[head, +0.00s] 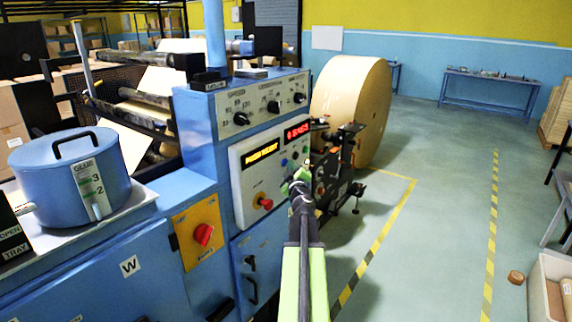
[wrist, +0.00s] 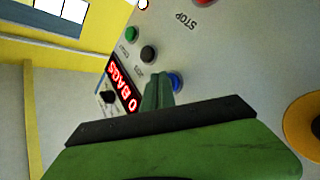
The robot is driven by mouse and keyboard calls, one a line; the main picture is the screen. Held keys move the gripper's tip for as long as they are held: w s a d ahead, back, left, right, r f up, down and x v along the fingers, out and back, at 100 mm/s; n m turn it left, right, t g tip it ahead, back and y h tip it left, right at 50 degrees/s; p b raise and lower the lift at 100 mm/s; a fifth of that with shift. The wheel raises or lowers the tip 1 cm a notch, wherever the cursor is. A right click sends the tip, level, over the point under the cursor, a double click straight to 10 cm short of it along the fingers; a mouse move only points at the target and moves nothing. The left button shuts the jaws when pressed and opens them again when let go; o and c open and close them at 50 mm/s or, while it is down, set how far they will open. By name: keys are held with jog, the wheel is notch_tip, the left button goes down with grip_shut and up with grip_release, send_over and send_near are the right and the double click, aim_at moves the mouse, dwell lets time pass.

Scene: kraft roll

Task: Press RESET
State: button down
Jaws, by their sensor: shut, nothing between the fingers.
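A blue button (wrist: 176,80) sits on the light grey control panel (head: 245,180) of the blue machine. No RESET label is readable in either view; the lettering beside the blue button is hidden by my fingers. A black button (wrist: 148,53) and a green button (wrist: 132,33) lie in a row with it. A red button (wrist: 200,3) stands near the word STOP. My gripper (wrist: 158,76) is shut and empty, its fingertips right beside the blue button and partly covering it. I cannot tell whether they touch. In the head view my gripper (head: 300,176) is in front of the panel.
A red "0 BAGS" display (wrist: 124,86) and a black knob (wrist: 107,97) are close to my fingers. A red mushroom knob (head: 265,203) is lower on the panel. A large kraft roll (head: 345,100) stands behind.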

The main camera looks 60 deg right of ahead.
jog(key=shift+w, duration=0.2)
dwell(0.4)
jog(key=shift+s, duration=0.85)
jog(key=s, duration=0.5)
dwell(0.6)
